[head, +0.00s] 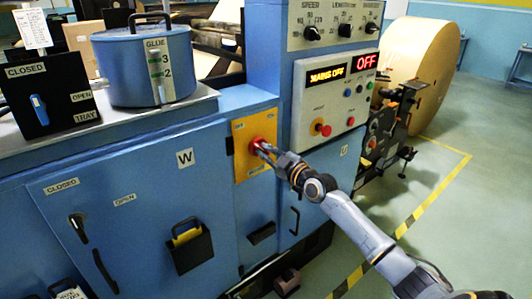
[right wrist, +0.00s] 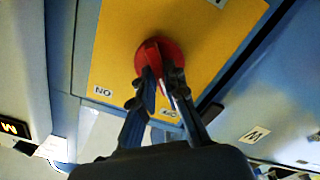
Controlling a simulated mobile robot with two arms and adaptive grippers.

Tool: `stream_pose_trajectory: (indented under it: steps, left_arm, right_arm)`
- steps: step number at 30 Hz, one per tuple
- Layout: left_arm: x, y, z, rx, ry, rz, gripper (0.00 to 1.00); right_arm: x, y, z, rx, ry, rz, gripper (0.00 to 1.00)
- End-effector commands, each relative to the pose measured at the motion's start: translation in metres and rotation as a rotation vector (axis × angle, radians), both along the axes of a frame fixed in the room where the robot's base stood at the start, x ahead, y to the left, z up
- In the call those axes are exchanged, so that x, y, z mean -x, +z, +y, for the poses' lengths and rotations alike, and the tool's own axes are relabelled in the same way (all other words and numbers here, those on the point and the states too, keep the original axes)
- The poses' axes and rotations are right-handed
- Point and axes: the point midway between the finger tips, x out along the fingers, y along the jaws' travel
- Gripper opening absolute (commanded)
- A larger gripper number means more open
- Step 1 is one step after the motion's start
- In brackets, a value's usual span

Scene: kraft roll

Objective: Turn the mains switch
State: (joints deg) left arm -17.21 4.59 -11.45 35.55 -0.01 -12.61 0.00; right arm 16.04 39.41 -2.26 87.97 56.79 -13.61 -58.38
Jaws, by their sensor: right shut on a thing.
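The mains switch is a red round knob (head: 256,145) on a yellow plate (head: 262,165) on the blue machine's front. In the right wrist view the red knob (right wrist: 163,57) sits on the yellow plate (right wrist: 215,45), with a label reading ON on one side and another label partly hidden by a finger. My right gripper (head: 264,150) is at the knob. In the right wrist view its two fingers (right wrist: 161,75) are closed on the knob's raised grip. My left gripper is not in view.
A control panel with a red knob (head: 323,128) and an OFF display (head: 366,62) stands right of the plate. A blue glue pot (head: 125,70) and a black tray switch box (head: 60,112) sit on the machine top. A kraft roll (head: 418,60) stands behind. The floor at right is clear.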

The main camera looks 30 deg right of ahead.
Motion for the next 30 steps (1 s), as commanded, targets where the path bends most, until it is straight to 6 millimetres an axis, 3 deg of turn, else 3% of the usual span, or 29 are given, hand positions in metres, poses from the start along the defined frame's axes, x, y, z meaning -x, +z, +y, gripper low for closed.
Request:
stream_pose_trajectory:
  steps: [30]
  left_arm:
    - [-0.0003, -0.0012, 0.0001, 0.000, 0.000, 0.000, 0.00]
  right_arm:
    - [-0.0003, 0.0008, -0.0025, -0.895, 0.001, 0.071, 0.00]
